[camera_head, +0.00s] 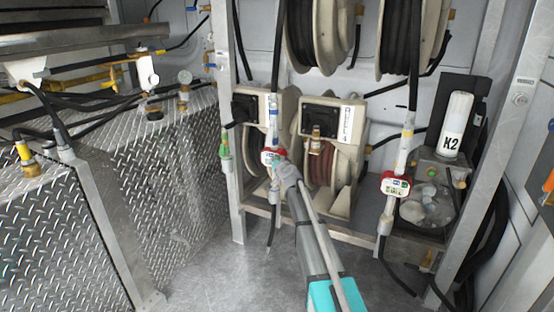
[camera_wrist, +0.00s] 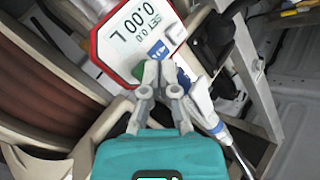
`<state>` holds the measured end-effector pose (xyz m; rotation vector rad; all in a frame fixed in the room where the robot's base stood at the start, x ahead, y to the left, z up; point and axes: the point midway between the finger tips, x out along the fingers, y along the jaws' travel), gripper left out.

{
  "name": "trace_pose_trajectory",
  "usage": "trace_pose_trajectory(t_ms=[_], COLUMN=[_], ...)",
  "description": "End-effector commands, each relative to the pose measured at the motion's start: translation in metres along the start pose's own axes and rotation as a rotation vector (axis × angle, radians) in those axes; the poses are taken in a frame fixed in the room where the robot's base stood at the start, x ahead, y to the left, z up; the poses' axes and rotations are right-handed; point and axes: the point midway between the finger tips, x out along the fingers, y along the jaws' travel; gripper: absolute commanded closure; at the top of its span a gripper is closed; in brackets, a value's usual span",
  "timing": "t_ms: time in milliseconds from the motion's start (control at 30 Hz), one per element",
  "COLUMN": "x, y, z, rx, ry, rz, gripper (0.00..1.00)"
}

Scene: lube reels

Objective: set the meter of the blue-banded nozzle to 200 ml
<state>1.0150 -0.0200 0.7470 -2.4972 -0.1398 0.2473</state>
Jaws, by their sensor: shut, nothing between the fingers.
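The blue-banded nozzle (camera_head: 273,108) hangs upright at the left reel, with its red-rimmed meter (camera_head: 268,156) partly beside the end of my arm. A blue band also shows on the nozzle (camera_wrist: 213,124). My gripper (camera_wrist: 162,68) is shut and empty, its fingertips at the buttons; I cannot tell whether they touch. Its fingers are hidden in the head view.
A second nozzle with a red meter (camera_head: 395,185) hangs to the right. Hose reels (camera_head: 330,165) stand behind on a shelf. A white K2 canister (camera_head: 456,124) stands at the right. Diamond-plate tanks (camera_head: 165,165) line the left, and the floor (camera_head: 230,275) is clear.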

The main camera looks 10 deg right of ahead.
Motion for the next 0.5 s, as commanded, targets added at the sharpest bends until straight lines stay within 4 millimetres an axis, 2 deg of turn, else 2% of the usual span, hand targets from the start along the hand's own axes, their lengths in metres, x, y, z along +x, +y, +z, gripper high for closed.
trace_pose_trajectory(t_ms=[500], x=[0.0049], y=[0.0026], z=[-0.0031], rx=[0.000], ry=[0.000], rz=[0.000], gripper=[1.00])
